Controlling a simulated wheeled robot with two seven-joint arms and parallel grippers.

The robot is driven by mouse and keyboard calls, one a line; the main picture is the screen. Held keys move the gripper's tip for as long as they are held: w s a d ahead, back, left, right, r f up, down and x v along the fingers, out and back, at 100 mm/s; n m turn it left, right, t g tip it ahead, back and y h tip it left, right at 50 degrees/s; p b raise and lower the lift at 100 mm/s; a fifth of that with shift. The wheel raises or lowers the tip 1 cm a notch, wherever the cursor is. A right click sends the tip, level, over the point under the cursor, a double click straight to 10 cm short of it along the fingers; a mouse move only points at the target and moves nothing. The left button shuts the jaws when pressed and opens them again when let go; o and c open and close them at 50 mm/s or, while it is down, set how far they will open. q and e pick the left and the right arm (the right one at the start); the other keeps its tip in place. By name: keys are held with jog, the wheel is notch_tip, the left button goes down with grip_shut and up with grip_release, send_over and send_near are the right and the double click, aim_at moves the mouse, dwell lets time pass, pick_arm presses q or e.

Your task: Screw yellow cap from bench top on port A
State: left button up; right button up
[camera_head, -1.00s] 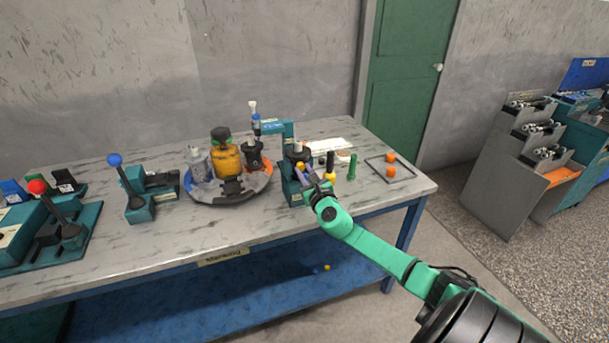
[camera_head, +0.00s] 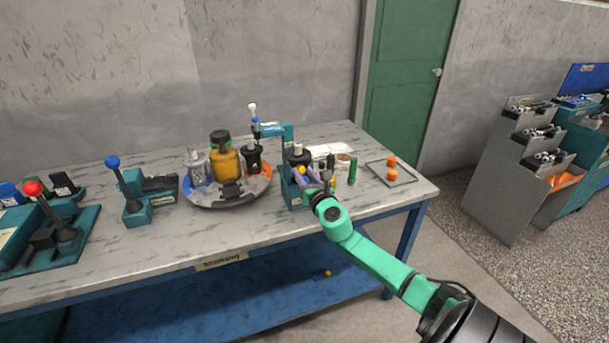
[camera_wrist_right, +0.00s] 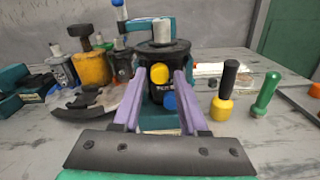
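A black motor (camera_wrist_right: 162,55) with a grey shaft stands in a teal holder on the bench; it also shows in the head view (camera_head: 298,155). A round yellow cap (camera_wrist_right: 160,74) sits at the motor's front, with a blue cap (camera_wrist_right: 169,101) lower down. My right gripper (camera_wrist_right: 160,76) has its two purple fingers apart, one on each side of the yellow cap, with gaps visible. Whether the cap is fully seated cannot be told. In the head view the right gripper (camera_head: 302,172) is at the motor's front. My left gripper is not in view.
Right of the motor stand a black-and-yellow tool (camera_wrist_right: 222,104) and a green tool (camera_wrist_right: 266,96). A tray (camera_head: 404,178) with orange balls lies further right. A round turntable (camera_head: 212,204) with several motors stands left. A small yellow piece (camera_head: 327,273) lies on the blue lower shelf.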

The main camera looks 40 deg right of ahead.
jog(key=shift+f, duration=0.1)
jog(key=shift+r+n, duration=0.2)
jog(key=shift+n, duration=0.2)
jog(key=n+p, duration=0.1)
jog(key=n, duration=0.1)
jog(key=n+p, duration=0.1)
jog(key=n, duration=0.1)
jog(key=n+p, duration=0.2)
jog(key=shift+r+n, duration=0.3)
jog(key=shift+r, duration=0.1)
jog(key=shift+f+n+p, duration=0.2)
jog(key=shift+n+p, duration=0.25)
jog(key=shift+n, duration=0.65)
jog(key=shift+f+n, duration=0.3)
jog(key=shift+n, duration=0.1)
jog(key=shift+a+f, duration=0.1)
